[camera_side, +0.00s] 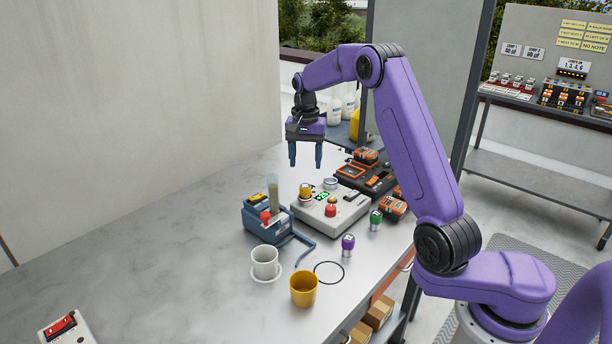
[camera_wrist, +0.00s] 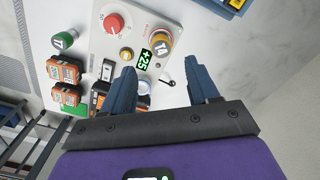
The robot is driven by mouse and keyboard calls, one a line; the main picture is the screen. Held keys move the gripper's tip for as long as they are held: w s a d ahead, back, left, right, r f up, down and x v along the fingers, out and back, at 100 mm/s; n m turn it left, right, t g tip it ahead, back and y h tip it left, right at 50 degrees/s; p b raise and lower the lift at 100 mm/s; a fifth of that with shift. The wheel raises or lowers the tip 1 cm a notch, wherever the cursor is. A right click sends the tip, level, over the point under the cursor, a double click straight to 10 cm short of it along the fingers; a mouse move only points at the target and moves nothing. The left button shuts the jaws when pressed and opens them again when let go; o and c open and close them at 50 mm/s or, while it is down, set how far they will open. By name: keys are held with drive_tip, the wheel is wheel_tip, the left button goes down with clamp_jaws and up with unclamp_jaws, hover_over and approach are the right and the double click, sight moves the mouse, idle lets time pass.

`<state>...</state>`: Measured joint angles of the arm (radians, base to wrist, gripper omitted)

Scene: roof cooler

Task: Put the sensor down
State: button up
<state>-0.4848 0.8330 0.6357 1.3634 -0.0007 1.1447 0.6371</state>
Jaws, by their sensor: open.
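My gripper (camera_side: 306,163) is open and empty, held above the back of the bench with its fingers pointing down. In the wrist view its fingers (camera_wrist: 163,72) are spread apart. A small yellow-topped sensor (camera_side: 305,190) stands upright at the left end of a grey control box (camera_side: 345,212). In the wrist view the sensor (camera_wrist: 161,42) shows a label on top and sits beyond the fingertips, apart from them. A similar green-topped piece (camera_side: 376,219) and purple-topped piece (camera_side: 348,244) stand on the bench in front of the box.
The box has a red knob (camera_side: 331,210) and a green display (camera_wrist: 145,60). A blue device (camera_side: 262,224) with a tube stands left of it. Orange-and-black parts (camera_side: 365,157) lie behind. A white cup (camera_side: 265,262) and yellow cup (camera_side: 303,288) stand in front. The bench's left is largely clear.

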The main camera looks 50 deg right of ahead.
drive_tip(key=s+a+r+n, duration=0.1)
drive_tip(key=a+r+n, duration=0.15)
drive_tip(key=a, duration=0.35)
drive_tip(key=s+a+r+n, duration=0.1)
drive_tip(key=a+r+n, duration=0.15)
drive_tip(key=a, duration=0.25)
drive_tip(key=s+a+n, duration=0.6)
drive_tip(key=s, duration=0.2)
drive_tip(key=s+d+f+n, duration=0.1)
drive_tip(key=s+n, duration=0.5)
drive_tip(key=s, duration=0.8)
drive_tip(key=s+d+f+n, duration=0.1)
drive_tip(key=s+n, duration=0.5)
drive_tip(key=s, duration=0.7)
drive_tip(key=shift+s+d+f+n, duration=0.3)
drive_tip(key=shift+s+f+n, duration=0.1)
drive_tip(key=shift+f, duration=0.2)
